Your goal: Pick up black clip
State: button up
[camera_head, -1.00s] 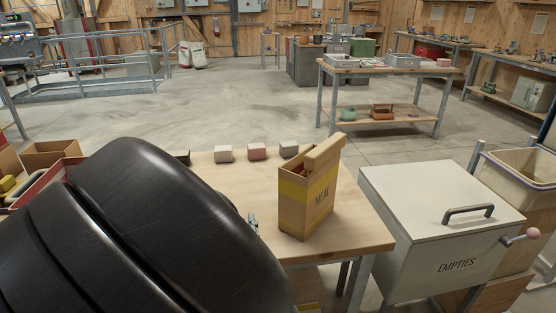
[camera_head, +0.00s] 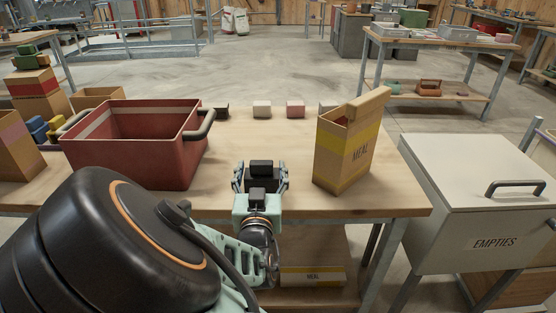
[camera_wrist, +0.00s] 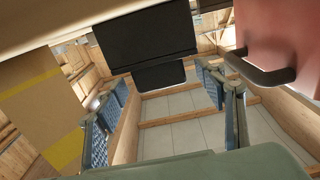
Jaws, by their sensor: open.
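The black clip (camera_head: 261,168) stands on the wooden table, a dark block with a narrower top part. It also shows large in the wrist view (camera_wrist: 140,38), which is upside down with the table at its top. My gripper (camera_head: 262,180) is open at the clip, with one finger to its left and one to its right in the head view. In the wrist view, the two blue-grey padded fingers (camera_wrist: 160,82) are spread apart near the clip. I cannot tell whether either finger touches it or how deep it sits between them.
A red crate (camera_head: 132,140) with dark handles stands left of my gripper. A MEAL carton (camera_head: 345,158) stands close on the right. Several small blocks (camera_head: 295,109) line the table's back edge. The EMPTIES box (camera_head: 470,200) is beyond the table's right edge.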

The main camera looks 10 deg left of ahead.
jog(key=shift+x, duration=1.05)
jog(key=c, duration=1)
jog(key=shift+c, duration=0.4)
jog(key=shift+r, duration=0.1)
